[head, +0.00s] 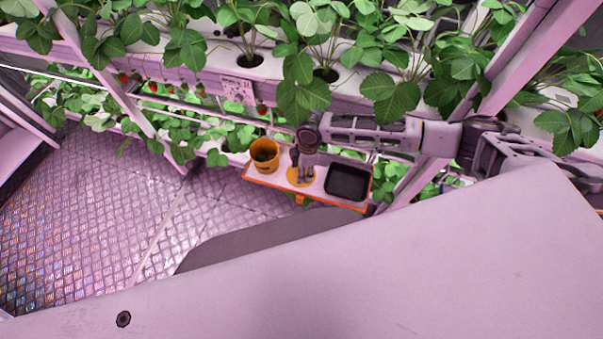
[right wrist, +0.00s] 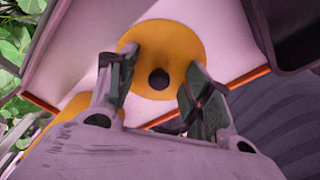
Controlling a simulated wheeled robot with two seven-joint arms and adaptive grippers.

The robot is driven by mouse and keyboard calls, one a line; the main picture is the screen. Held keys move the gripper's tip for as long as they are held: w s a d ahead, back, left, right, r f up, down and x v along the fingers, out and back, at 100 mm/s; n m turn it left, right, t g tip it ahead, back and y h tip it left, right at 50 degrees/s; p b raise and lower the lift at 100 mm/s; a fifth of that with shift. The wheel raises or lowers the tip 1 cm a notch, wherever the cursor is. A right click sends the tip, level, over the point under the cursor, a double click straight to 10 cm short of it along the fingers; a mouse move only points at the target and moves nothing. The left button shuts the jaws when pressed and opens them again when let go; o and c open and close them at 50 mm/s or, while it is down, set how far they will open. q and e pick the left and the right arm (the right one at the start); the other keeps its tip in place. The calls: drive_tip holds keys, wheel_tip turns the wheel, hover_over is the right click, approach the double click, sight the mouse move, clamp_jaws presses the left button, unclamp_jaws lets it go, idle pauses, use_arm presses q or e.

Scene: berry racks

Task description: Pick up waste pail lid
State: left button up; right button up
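The waste pail lid is a flat orange-yellow disc (right wrist: 182,38) with a dark round knob (right wrist: 158,79) at its middle. It lies on a pale shelf tray with an orange rim, and it also shows in the head view (head: 292,182), partly covered by my gripper. My right gripper (right wrist: 163,62) is over the lid, pointing down. Its two fingers are apart, one on each side of the knob, and nothing shows held between them. I cannot tell how far the fingertips are above the disc. My left gripper is not in view.
The orange pail (head: 265,148) stands open on the left of the tray (head: 252,177), with dark content inside. A black bin (head: 347,183) sits on the right of the tray. Strawberry plants in racks (head: 237,89) crowd behind and above. Metal floor (head: 90,225) is clear at left.

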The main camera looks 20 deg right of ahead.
drive_tip(key=shift+s+d+f, duration=0.1)
drive_tip(key=shift+s+f, duration=0.2)
drive_tip(key=shift+c, duration=0.7)
drive_tip(key=shift+r, duration=0.1)
drive_tip(key=shift+w+r, duration=0.1)
drive_tip(key=shift+r, duration=0.55)
clamp_jaws()
wheel_tip(320, 180, up, 9)
drive_tip(key=shift+w+f, duration=0.1)
drive_tip(key=shift+w, duration=0.05)
drive_tip(key=shift+w, duration=0.1)
